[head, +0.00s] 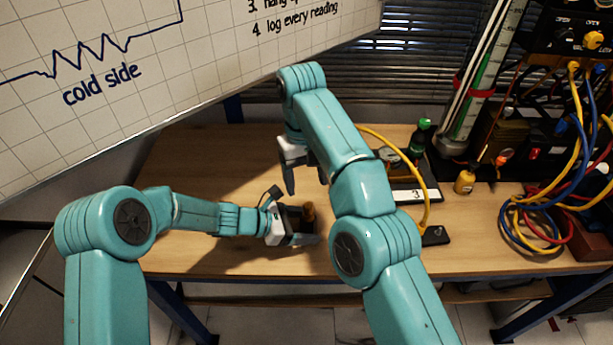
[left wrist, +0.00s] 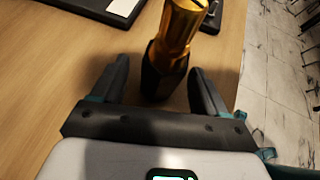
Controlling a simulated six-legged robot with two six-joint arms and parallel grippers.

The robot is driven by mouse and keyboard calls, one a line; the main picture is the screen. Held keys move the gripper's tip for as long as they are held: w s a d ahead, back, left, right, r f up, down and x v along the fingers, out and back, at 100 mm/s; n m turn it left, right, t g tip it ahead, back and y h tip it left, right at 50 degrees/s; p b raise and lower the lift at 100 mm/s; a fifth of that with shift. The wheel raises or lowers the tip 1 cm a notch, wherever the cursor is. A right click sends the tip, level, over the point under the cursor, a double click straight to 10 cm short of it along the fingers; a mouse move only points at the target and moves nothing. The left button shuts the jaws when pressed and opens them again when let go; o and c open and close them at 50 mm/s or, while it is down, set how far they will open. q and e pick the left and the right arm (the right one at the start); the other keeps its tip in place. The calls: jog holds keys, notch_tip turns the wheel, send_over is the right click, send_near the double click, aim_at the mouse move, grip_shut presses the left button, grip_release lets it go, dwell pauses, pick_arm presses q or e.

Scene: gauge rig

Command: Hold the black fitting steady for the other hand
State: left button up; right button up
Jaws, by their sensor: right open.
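The black fitting (left wrist: 160,78) stands upright on the bench with a brass piece (left wrist: 180,28) on top. In the left wrist view it is between the two fingers of my left gripper (left wrist: 160,66), with a visible gap to the left finger and little or none to the right one. My left gripper looks open around the fitting. In the head view the brass piece (head: 309,212) shows at my left gripper (head: 312,226), which partly hides the fitting. My right gripper (head: 306,186) is open and empty, above and behind the fitting, pointing down.
The wooden bench (head: 190,165) is clear to the left. A yellow hose (head: 424,195) curves behind my right arm. Coiled hoses (head: 540,220) lie at far right.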

pick_arm(q)
jog(key=shift+a, duration=0.1)
jog(key=v, duration=1.2)
notch_tip(320, 180, up, 7)
jog(key=p, duration=0.5)
jog(key=shift+p, duration=0.3)
pick_arm(e)
notch_tip(320, 180, up, 6)
jog(key=shift+f, duration=0.2)
pick_arm(q)
jog(key=shift+f, duration=0.1)
jog(key=shift+s, duration=0.15)
pick_arm(e)
jog(key=shift+s, duration=0.1)
